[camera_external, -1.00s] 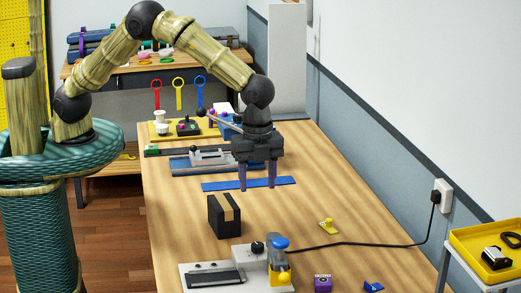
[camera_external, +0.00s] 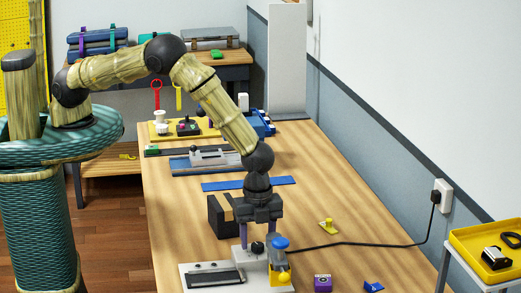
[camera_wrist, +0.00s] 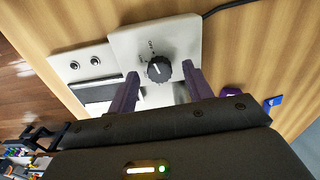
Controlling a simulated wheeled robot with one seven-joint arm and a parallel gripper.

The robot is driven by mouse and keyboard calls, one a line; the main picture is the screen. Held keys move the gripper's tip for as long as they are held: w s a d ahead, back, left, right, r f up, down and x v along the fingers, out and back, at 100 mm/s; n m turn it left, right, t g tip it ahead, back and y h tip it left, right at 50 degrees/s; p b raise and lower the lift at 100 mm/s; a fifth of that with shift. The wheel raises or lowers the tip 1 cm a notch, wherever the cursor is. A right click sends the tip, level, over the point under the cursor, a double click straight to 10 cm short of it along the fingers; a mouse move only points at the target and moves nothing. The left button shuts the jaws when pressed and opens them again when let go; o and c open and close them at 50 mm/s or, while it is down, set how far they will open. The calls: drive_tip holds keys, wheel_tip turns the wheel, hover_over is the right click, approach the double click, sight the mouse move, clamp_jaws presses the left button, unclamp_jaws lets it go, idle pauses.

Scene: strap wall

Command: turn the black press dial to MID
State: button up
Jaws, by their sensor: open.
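The black press dial (camera_wrist: 159,69) is a round knob on the light base plate of the press (camera_wrist: 188,34), with printed marks around it. In the wrist view its pointer line faces the upper side, near a mark that looks like OFF; the other marks are too small to read. In the external view the dial (camera_external: 257,247) sits beside the blue-topped press head (camera_external: 279,243). My gripper (camera_wrist: 160,75) is open, its two purple fingers on either side of the dial. I cannot tell whether either finger touches it. The external view shows the gripper (camera_external: 257,240) low over the press.
A blue strip (camera_external: 249,183) lies farther back.

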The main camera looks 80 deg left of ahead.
drive_tip(key=shift+f, duration=0.4)
drive_tip(key=c, duration=1)
